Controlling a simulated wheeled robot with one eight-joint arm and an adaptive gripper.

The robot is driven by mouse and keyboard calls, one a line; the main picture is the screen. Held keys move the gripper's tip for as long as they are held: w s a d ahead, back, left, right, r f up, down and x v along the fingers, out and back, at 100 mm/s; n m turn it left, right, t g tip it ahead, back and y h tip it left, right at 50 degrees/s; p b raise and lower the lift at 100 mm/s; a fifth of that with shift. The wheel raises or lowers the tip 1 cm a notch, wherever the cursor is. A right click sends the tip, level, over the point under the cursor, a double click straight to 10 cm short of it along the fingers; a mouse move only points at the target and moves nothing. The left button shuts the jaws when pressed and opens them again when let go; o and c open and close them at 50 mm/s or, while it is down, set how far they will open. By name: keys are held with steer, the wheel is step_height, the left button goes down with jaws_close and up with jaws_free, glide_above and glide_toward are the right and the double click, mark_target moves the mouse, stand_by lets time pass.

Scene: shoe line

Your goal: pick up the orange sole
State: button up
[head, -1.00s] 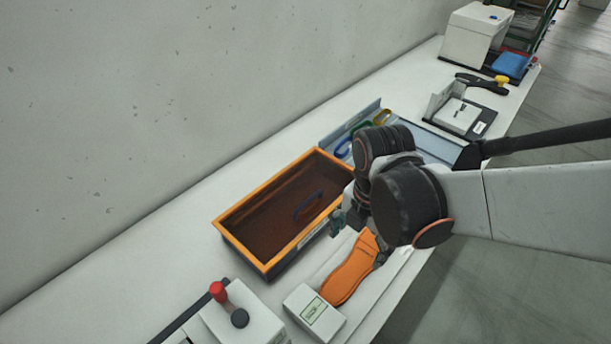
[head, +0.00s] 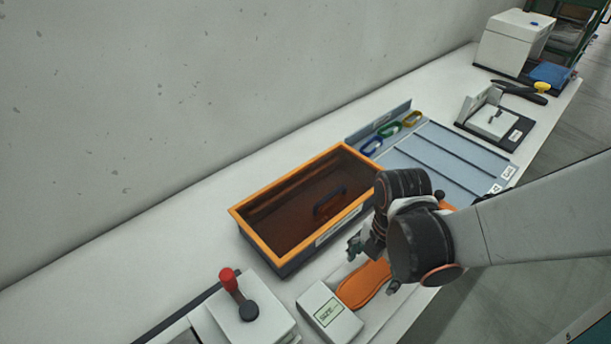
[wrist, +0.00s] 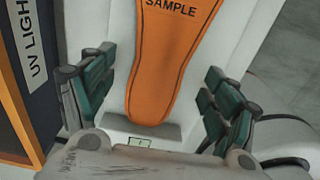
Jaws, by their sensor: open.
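My gripper (wrist: 158,100) is open, with a green-padded finger on each side of the sole and gaps between. In the head view my gripper (head: 373,268) hangs over the sole. Nothing is held.
An orange-rimmed UV box (head: 240,222) with a dark inside stands just left of the sole. A white size box (head: 328,312) is at its near end. A red-knobbed device (head: 240,310) stands further left. A grey-blue tray (head: 440,150) with coloured rings lies behind my arm.

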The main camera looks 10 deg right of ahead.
step_height(320, 180, down, 2)
steer(key=shift+w+f+b, duration=0.1)
steer(key=shift+f+b, duration=0.05)
steer(key=shift+b, duration=0.2)
steer(key=c, duration=1.4)
steer(key=shift+r, duration=0.2)
steer(key=shift+c, duration=0.2)
